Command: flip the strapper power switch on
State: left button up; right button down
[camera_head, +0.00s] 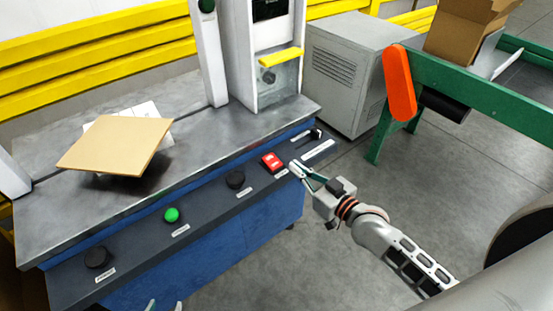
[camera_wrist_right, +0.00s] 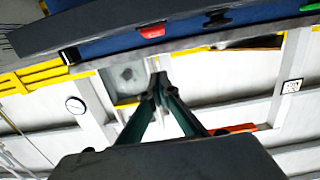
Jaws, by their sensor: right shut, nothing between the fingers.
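The red power switch (camera_head: 272,162) is a rocker in the sloped dark front panel of the strapper (camera_head: 60,210). It also shows in the right wrist view as a red block (camera_wrist_right: 152,32) near the top edge. Which way the rocker is tipped is too small to tell. My right gripper (camera_head: 296,169) is shut and empty, its fingertips just right of the switch with a small gap in the head view. In the right wrist view its closed tips (camera_wrist_right: 160,80) lie below the switch. My left gripper (camera_head: 164,305) shows only two separated fingertips at the bottom edge.
On the panel are black knobs (camera_head: 235,180), a green button (camera_head: 171,215) and a small black lever (camera_head: 315,134). A grey cabinet (camera_head: 355,70) and a green frame (camera_head: 465,85) stand right. Floor before the panel is clear.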

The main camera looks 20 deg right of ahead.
send_over(275, 164)
jog(key=shift+f, duration=0.4)
notch_tip(275, 164, down, 3)
jog(key=shift+b, duration=0.85)
jog(key=shift+f, duration=0.5)
